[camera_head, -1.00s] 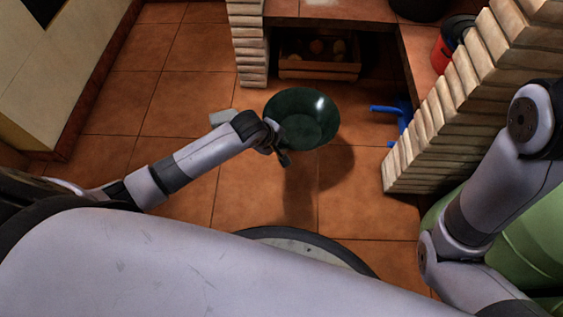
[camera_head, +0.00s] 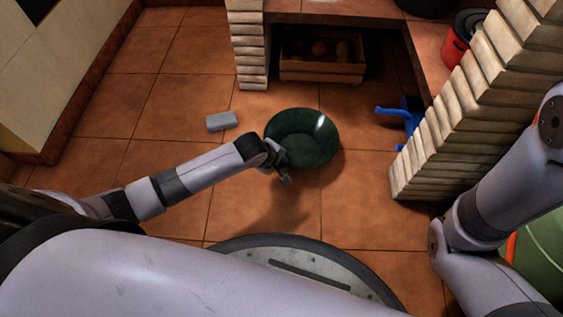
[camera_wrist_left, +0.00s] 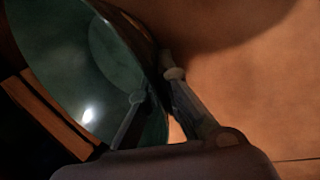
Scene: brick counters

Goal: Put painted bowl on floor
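The painted bowl (camera_head: 304,133) is dark green and glossy, with its open side up in the head view. My left gripper (camera_head: 281,164) is shut on the near left part of its rim. In the left wrist view the bowl (camera_wrist_left: 98,62) fills the left side, with one finger inside it and the other outside its wall. The bowl is low over the floor (camera_head: 280,210), its shadow close beside it. I cannot tell whether its base touches the tiles. My right gripper is not in view; only my right arm shows.
A grey block (camera_head: 222,121) lies on the floor left of the bowl. A wooden crate (camera_head: 322,67) with round items stands under the counter behind. A blue object (camera_head: 407,114) lies right, beside the brick pillar (camera_head: 465,115). A red pot (camera_head: 457,45) is upper right. Tiles at left are clear.

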